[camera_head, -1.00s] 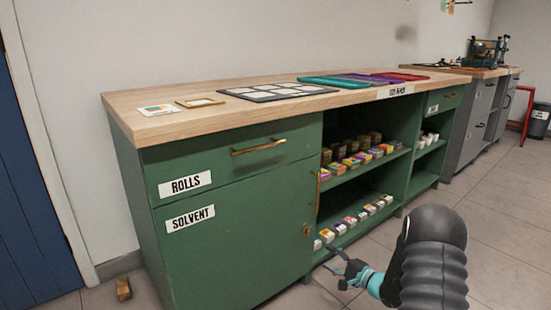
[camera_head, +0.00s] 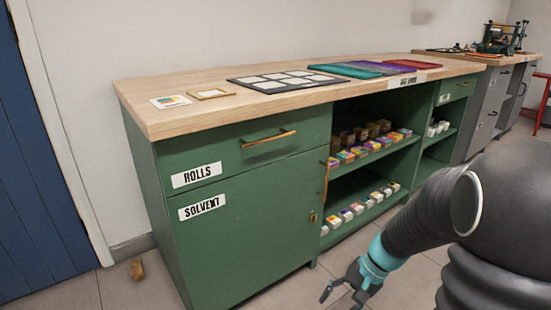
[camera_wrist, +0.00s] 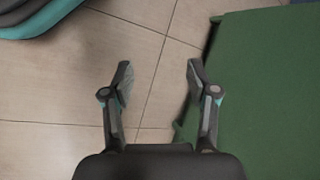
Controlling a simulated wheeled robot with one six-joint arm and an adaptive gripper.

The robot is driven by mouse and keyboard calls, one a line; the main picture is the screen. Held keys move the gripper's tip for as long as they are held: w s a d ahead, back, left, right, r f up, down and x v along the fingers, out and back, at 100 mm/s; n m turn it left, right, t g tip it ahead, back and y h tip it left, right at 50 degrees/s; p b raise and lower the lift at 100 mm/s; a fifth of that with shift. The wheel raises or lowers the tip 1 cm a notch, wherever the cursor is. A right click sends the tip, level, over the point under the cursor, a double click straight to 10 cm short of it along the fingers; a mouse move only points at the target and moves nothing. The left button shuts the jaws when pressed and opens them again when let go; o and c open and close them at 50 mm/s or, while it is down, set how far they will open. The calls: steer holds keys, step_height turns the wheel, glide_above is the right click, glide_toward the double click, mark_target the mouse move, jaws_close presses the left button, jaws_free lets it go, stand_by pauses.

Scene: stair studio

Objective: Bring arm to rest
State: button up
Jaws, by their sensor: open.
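My gripper (camera_head: 340,295) is low in front of the green cabinet (camera_head: 250,220) in the head view, below the open shelves. In the wrist view my gripper (camera_wrist: 158,75) has its two fingers spread apart with nothing between them, over bare floor tiles. The cabinet's green side (camera_wrist: 265,90) fills the right of the wrist view, close beside the right finger. My arm reaches in from the right of the head view.
The wooden worktop (camera_head: 240,112) carries a framed grid (camera_head: 285,82) and coloured trays (camera_head: 365,68). The shelves hold several small boxes (camera_head: 360,152). Floor in front of the cabinet is clear.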

steer(key=s+r+n+t+h+p, duration=0.2)
steer(key=s+r, duration=0.2)
steer(key=r, duration=0.4)
steer(key=s+r+n+t+h+p, duration=0.2)
steer(key=s+r, duration=0.2)
steer(key=r, duration=0.4)
steer(key=s+d+r+n+t+h+p, duration=0.1)
steer(key=s+r, duration=0.3)
steer(key=r, duration=0.4)
steer(key=shift+s+r+n+t+h+p, duration=0.2)
steer(key=shift+s+n+t+h+p, duration=0.25)
steer(key=shift+t+p, duration=0.35)
steer(key=shift+w, duration=0.1)
